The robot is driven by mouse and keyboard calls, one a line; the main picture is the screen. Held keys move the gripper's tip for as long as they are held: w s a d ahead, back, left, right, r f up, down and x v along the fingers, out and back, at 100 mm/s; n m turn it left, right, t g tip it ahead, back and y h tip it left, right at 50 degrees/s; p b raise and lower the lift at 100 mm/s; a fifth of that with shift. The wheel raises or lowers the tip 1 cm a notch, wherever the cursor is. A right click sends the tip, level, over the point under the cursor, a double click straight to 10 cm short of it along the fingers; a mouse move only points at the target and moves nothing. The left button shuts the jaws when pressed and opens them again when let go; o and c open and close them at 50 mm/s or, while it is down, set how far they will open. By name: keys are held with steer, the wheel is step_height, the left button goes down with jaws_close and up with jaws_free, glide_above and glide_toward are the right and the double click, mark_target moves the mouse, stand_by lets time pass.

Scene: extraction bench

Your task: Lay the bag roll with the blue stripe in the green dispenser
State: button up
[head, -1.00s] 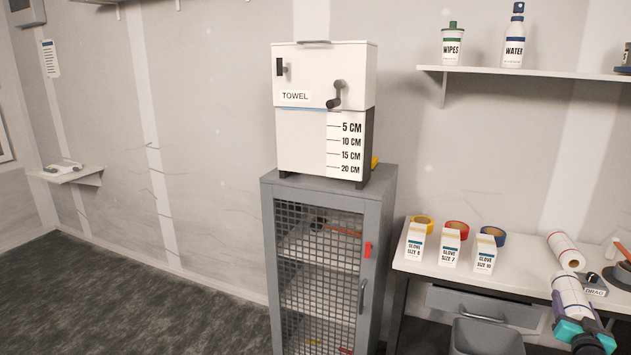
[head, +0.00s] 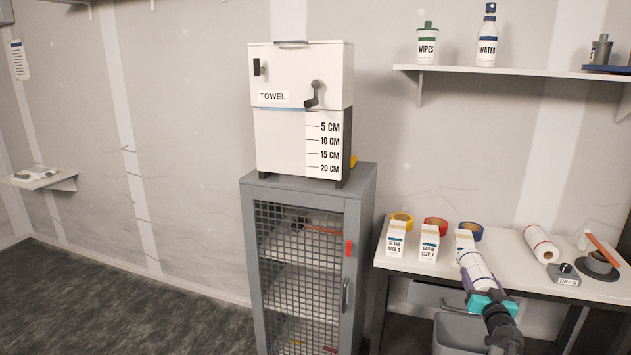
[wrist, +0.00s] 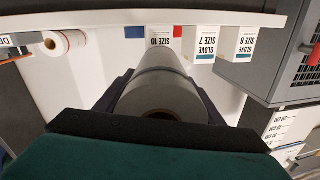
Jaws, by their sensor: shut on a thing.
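My gripper (head: 478,284), teal with dark purple fingers, is shut on a pale bag roll (head: 473,263). In the wrist view the roll (wrist: 158,88) lies lengthwise between the dark fingers, with a thin dark bluish stripe around it. The roll is at the bench's front edge in the head view, just in front of the size 10 glove box (head: 464,240). A second white roll (head: 537,243) with a red stripe lies on the bench to the right; it also shows in the wrist view (wrist: 62,43). I see no green dispenser.
The bench (head: 420,266) also bears glove boxes (head: 396,239), tape rolls (head: 436,221) and a drag block (head: 565,275). A grey mesh cabinet (head: 359,225) with a towel box (head: 296,138) on top stands to the left. A grey bin (head: 455,337) is below the bench.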

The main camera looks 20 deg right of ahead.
steer(key=w+a+n+t+y, duration=0.1)
steer(key=w+a+n+y, duration=0.45)
steer(key=a, duration=1.05)
steer(key=w+a+n+t+y, duration=0.15)
steer(key=w+a+y, duration=0.6)
steer(key=a, duration=0.85)
steer(key=w+a+f+n+g+y, duration=0.1)
steer(key=a+n+g+y, duration=0.3)
steer(key=a, duration=1.2)
steer(key=s+a+n+g+y, duration=0.3)
steer(key=s+a+n+y, duration=0.2)
steer(key=a, duration=0.5)
steer(key=s+y, duration=0.1)
steer(key=s, duration=0.1)
steer(key=shift+s+g, duration=0.3)
steer(key=shift+g, duration=0.05)
